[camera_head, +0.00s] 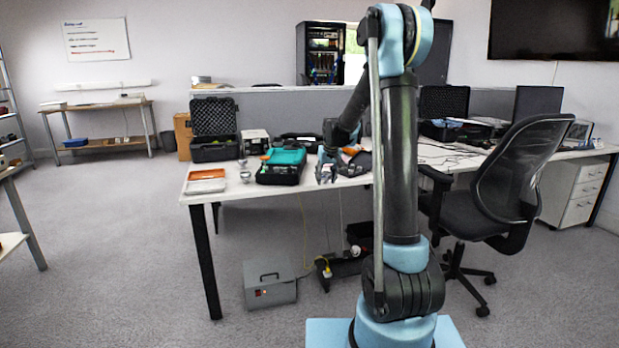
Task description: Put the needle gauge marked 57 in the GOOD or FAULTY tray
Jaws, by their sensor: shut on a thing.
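My gripper (326,174) is over the front part of the long white table, just right of the black-and-teal case. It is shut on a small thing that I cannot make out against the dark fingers. Two shallow trays lie at the table's left end: an orange one (207,174) behind and a paler one (204,187) in front. Their labels cannot be read at this size. A small silvery object (245,172) stands between the trays and the case. No marking 57 can be read anywhere.
The open black-and-teal case (280,172) is between the trays and my gripper. An open black case (214,150) and a small box (255,141) stand behind. An office chair (500,190) is at the right. A grey box (269,286) sits on the floor under the white table (355,181).

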